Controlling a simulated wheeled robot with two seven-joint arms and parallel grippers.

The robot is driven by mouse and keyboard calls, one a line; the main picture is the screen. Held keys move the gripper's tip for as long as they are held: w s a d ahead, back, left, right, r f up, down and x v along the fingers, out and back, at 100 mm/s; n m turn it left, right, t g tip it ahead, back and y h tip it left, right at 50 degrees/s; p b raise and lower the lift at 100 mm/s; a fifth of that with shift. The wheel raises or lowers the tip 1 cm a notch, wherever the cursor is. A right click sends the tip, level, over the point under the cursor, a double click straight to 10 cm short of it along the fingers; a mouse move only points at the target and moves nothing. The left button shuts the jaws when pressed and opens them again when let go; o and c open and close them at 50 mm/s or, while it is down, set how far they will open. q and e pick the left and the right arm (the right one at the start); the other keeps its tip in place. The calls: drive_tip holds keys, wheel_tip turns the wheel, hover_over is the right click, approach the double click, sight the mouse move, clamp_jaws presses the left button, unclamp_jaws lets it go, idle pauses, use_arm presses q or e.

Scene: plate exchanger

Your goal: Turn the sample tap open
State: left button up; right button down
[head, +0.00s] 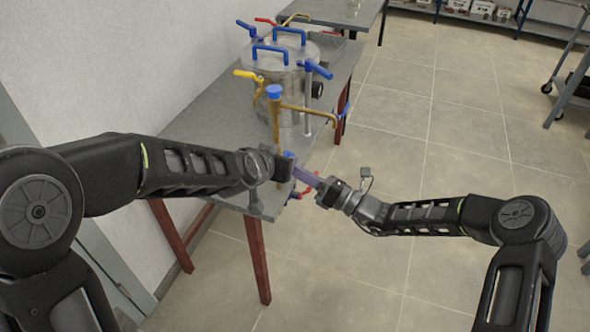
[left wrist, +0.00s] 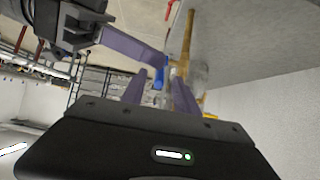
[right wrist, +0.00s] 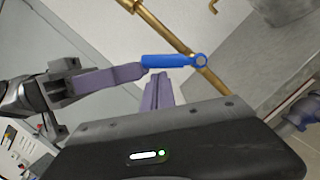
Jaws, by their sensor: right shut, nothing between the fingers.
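The sample tap is a blue lever (right wrist: 168,61) on a brass pipe (right wrist: 212,78) in the right wrist view. In the left wrist view the lever (left wrist: 158,76) shows between the fingertips of my left gripper (left wrist: 158,82), which stand apart. Whether either finger touches it I cannot tell. My right gripper (right wrist: 158,88) is shut and empty, its fingertips close to the lever. In the head view my right gripper's purple fingers (head: 306,176) are right beside my left gripper, whose fingers are mostly hidden. Only a little of the lever (head: 289,155) shows there.
A steel tank (head: 278,82) with blue handles stands on a grey table (head: 205,112). A white wall is left; open tiled floor (head: 440,120) is right.

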use_arm(q)
drive_tip(key=v, duration=0.7)
drive_tip(key=shift+f, duration=0.1)
